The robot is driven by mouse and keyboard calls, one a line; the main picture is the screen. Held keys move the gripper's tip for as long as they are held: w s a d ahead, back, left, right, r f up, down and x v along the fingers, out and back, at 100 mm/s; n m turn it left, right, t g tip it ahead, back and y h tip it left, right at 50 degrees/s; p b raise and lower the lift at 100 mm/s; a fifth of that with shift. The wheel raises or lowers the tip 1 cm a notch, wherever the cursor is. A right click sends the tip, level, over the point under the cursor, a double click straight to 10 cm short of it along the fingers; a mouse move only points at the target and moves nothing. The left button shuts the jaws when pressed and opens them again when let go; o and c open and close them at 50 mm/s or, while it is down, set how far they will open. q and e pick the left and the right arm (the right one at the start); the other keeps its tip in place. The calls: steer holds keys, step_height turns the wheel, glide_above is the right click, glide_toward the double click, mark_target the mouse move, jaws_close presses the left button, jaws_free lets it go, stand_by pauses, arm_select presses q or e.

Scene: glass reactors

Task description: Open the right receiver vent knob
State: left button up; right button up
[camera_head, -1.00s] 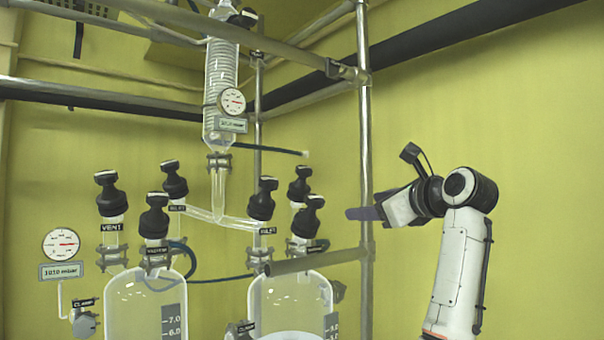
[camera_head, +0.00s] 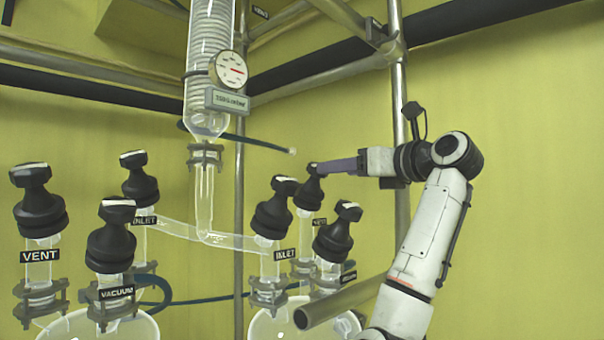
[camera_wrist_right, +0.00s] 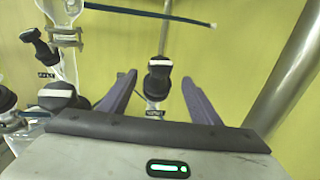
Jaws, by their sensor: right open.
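The right receiver vent knob (camera_head: 308,190) is black with a pale bar on top. It stands behind the other right-hand knobs, above a small label (camera_head: 319,222) that appears to read VENT. My right gripper (camera_head: 335,167) is level with the top of this knob, coming from the right. In the right wrist view the vent knob (camera_wrist_right: 159,84) shows between the two purple fingers, which are spread apart. The fingers do not visibly touch it. My left gripper is not in view.
The right inlet knob (camera_head: 273,208) and another black knob (camera_head: 339,233) stand close in front. A metal post (camera_head: 399,130) rises behind my right arm, and a horizontal tube (camera_head: 340,302) lies below. A thin dark hose (camera_head: 245,139) ends near the gripper.

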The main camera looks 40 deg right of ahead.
steer(key=w+p, duration=0.1)
steer(key=w, duration=0.4)
steer(key=w+p, duration=0.1)
steer(key=w, duration=0.1)
steer(key=shift+w+d+r+p, duration=0.15)
steer(key=shift+w+d+p, duration=0.15)
steer(key=shift+d+p, duration=0.1)
steer(key=shift+w, duration=0.65)
steer(key=c, duration=1.1)
steer(key=shift+o, duration=0.2)
steer(key=shift+d+n+y, duration=0.15)
steer(key=shift+n+y, duration=1.05)
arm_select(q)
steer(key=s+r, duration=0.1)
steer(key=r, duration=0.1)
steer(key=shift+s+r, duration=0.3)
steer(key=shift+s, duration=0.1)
arm_select(e)
steer(key=n+g+y, duration=0.1)
steer(key=n+y, duration=0.3)
